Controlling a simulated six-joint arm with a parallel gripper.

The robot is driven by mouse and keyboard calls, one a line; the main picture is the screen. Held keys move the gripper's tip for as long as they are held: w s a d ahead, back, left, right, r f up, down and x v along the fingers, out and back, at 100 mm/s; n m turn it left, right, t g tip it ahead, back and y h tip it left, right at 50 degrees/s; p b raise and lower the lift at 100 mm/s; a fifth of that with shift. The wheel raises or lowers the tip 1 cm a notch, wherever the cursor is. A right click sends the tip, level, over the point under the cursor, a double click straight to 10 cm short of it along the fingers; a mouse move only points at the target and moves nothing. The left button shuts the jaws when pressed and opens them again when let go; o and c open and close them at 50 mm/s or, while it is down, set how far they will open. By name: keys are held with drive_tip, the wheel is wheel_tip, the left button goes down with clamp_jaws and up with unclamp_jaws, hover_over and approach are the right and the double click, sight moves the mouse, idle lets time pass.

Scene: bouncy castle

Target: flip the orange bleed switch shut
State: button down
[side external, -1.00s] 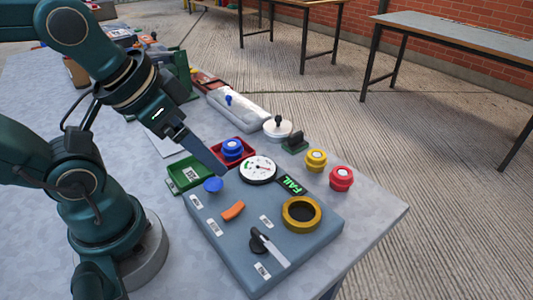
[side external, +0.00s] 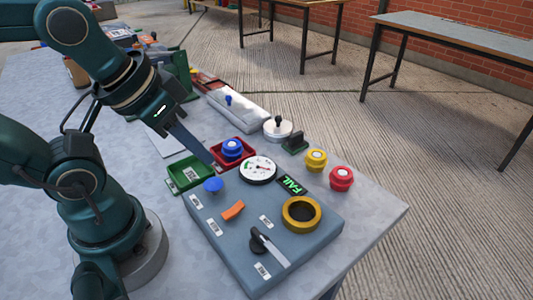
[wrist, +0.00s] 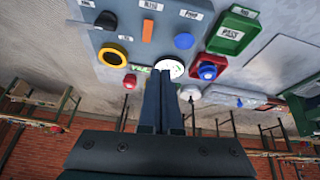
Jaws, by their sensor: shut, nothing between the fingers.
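The orange bleed switch (side external: 233,210) is a small rocker on the grey-blue panel (side external: 222,240), between the blue knob and the lever. In the side view its tilt is too small to tell for sure. It also shows in the wrist view (wrist: 147,31) as an orange bar near the top. My gripper (side external: 212,167) is shut and empty, above the back left edge of the panel, behind the blue knob (side external: 213,184) and apart from the switch. In the wrist view its closed fingers (wrist: 162,85) point toward the gauge.
Yellow (side external: 316,160) and red (side external: 341,178) caps stand to the right.

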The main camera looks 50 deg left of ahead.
drive_tip(key=n, duration=0.3)
wheel_tip(320, 180, up, 4)
drive_tip(key=n+g+y, duration=0.3)
drive_tip(key=n+g, duration=0.1)
drive_tip(key=n, duration=1)
hover_over(239, 201)
drive_tip(key=s+d, duration=0.4)
drive_tip(key=shift+w+a+r, duration=0.1)
drive_tip(key=x, duration=0.8)
drive_tip(key=w+x, duration=0.1)
drive_tip(key=x, duration=0.3)
drive_tip(key=shift+w+f, duration=0.45)
drive_tip(key=shift+f, duration=0.35)
